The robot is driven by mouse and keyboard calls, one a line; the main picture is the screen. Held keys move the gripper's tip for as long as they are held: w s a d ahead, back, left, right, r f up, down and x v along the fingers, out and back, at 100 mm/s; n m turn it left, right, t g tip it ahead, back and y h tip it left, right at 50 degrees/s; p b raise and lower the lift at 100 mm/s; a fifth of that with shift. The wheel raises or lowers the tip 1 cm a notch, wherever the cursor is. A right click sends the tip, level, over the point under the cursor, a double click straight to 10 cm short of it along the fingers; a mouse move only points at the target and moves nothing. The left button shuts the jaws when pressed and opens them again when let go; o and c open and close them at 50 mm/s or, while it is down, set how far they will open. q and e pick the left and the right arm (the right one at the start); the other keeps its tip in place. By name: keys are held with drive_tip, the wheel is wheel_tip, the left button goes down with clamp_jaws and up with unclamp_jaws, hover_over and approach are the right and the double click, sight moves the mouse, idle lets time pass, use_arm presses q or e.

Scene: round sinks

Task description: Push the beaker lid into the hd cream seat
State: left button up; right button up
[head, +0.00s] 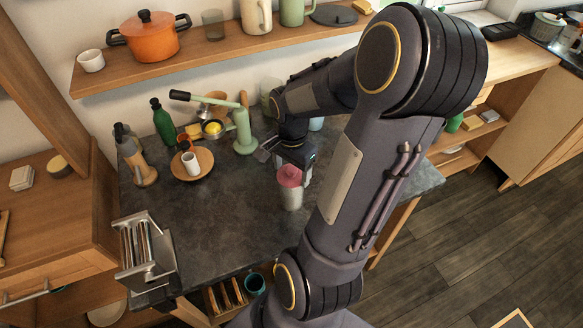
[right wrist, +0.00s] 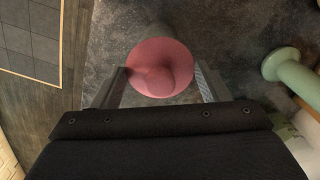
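The pink beaker lid (head: 289,177) is at the top of a pale cylindrical vessel (head: 291,199), likely the hd cream seat, near the front right of the dark counter. My right gripper (head: 290,168) is over it, pointing down. In the right wrist view the round lid (right wrist: 162,68) has a raised middle knob and lies between the two fingertips, which appear to meet its rim on both sides. A dark shape behind the lid is hard to make out. I cannot tell whether the lid is seated or slightly raised. My left gripper is not in view.
A green lever press (head: 243,130) stands behind and left. A wooden plate (head: 193,165) with a white cup and a metal pasta machine (head: 145,250) are on the left. A green bottle (head: 163,122) is at the back. The counter's (head: 225,222) front middle is clear.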

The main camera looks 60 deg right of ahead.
sight(291, 168)
drive_tip(key=o, duration=0.4)
wheel_tip(291, 168, up, 8)
drive_tip(key=shift+f, duration=0.1)
drive_tip(key=shift+a, duration=0.1)
idle(0.6)
drive_tip(key=s+a+n+t+y, duration=0.1)
drive_tip(key=a+n+t, duration=0.1)
drive_tip(key=a+n, duration=0.3)
drive_tip(key=a+r+n+t+y, duration=0.1)
drive_tip(key=a+n+t, duration=0.1)
drive_tip(key=a+n, duration=0.4)
drive_tip(key=s+a+r+n+t+y, duration=0.1)
drive_tip(key=a+n, duration=0.5)
drive_tip(key=a, duration=0.3)
drive_tip(key=shift+s+a+r+t+y, duration=0.2)
drive_tip(key=shift+s+a+t+y, duration=0.15)
drive_tip(key=shift+t+y, duration=0.05)
